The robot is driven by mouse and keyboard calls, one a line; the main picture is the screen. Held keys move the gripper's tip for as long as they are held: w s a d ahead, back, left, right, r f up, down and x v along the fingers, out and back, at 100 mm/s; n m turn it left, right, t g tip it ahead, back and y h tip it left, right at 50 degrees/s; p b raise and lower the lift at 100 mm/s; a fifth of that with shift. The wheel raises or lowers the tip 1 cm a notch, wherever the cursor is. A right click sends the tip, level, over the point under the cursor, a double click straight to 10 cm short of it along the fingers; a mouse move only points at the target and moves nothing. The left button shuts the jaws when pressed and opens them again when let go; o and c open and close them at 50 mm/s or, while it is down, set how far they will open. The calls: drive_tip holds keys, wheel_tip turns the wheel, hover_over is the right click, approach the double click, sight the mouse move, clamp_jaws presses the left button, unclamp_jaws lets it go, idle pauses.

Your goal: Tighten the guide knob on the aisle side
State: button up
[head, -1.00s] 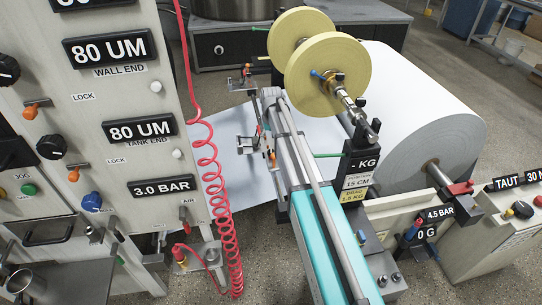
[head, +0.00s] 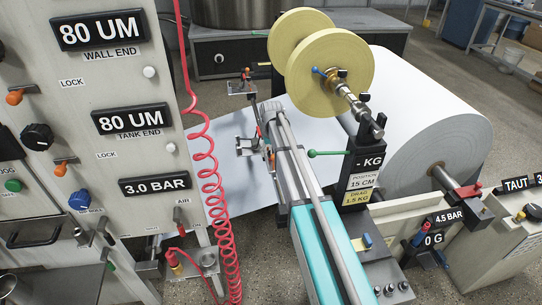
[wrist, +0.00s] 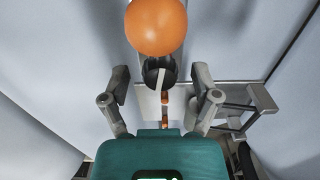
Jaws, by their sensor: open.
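An orange ball knob (wrist: 156,26) is large at the top middle of the wrist view. I cannot tell from its look alone whether it is the aisle-side guide knob. My gripper (wrist: 160,76) is open, with its two grey fingers spread left and right and its teal body below. The ball lies beyond the fingertips, near the centre line between them, and no finger touches it. A dark round part (wrist: 159,72) and small orange parts lie between the fingers on a grey strip. I cannot clearly make out my gripper in the head view.
Yellow rolls (head: 330,76) stand on a spindle above the machine. A green-handled lever (head: 328,153) is below them. A large white paper roll (head: 430,120) is at the right. A control panel (head: 100,165) with a red coiled hose (head: 215,200) is at the left.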

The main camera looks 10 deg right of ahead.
idle(0.3)
clamp_jaws()
